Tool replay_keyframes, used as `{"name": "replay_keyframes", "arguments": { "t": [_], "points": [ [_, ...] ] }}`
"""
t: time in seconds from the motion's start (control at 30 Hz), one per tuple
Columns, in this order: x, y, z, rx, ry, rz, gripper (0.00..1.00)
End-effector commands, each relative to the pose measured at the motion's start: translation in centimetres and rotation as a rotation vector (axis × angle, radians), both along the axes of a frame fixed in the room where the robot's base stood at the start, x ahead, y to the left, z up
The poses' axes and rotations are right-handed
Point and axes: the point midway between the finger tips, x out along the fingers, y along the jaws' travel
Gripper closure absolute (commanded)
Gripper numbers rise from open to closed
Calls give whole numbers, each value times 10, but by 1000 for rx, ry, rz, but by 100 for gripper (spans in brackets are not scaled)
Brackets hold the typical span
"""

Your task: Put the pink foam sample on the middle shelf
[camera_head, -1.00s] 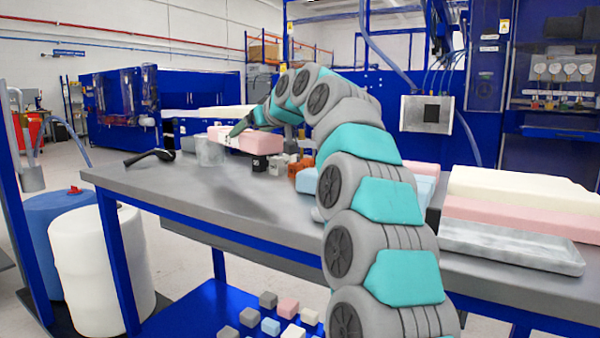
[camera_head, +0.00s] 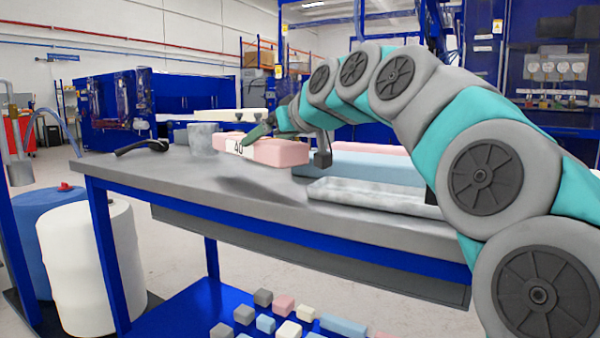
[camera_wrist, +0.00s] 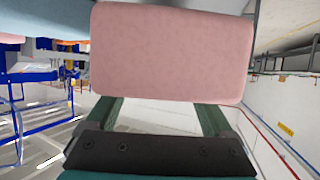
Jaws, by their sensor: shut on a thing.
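The pink foam sample (camera_head: 282,153) is a block with a white label reading "40" on its near left side. My gripper (camera_head: 258,134) is shut on it and holds it above the grey worktop, where a shadow lies below. In the wrist view the pink foam sample (camera_wrist: 170,52) fills the upper middle, with a dark green finger at each side; the fingertips are hidden by the block. A blue shelf (camera_head: 170,322) under the worktop holds several small foam blocks. I cannot tell whether it is the middle shelf.
The grey worktop (camera_head: 140,180) has a black handheld tool (camera_head: 142,147) and a clear beaker (camera_head: 202,138) at its left. A marble-like tray (camera_head: 370,195) and blue foam slab (camera_head: 365,168) lie at the right. White (camera_head: 90,265) and blue drums stand left of the bench.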

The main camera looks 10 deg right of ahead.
Motion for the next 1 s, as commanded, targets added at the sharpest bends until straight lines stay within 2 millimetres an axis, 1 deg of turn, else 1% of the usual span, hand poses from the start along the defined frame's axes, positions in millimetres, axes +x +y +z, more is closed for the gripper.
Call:
{"name": "replay_keyframes", "arguments": {
  "t": [0.07,0.17,0.27,0.5,0.8,1.0],
  "points": [
    [-5,-1,-2,0,-4,1,74],
    [-1,0,-2,-1,-4,1,74],
    [14,3,-4,-2,-1,1,74],
    [61,11,-6,-3,-3,1,74],
    [114,20,-11,-2,-1,1,74],
    [141,25,-13,-1,-4,0,74]
  ]
}}
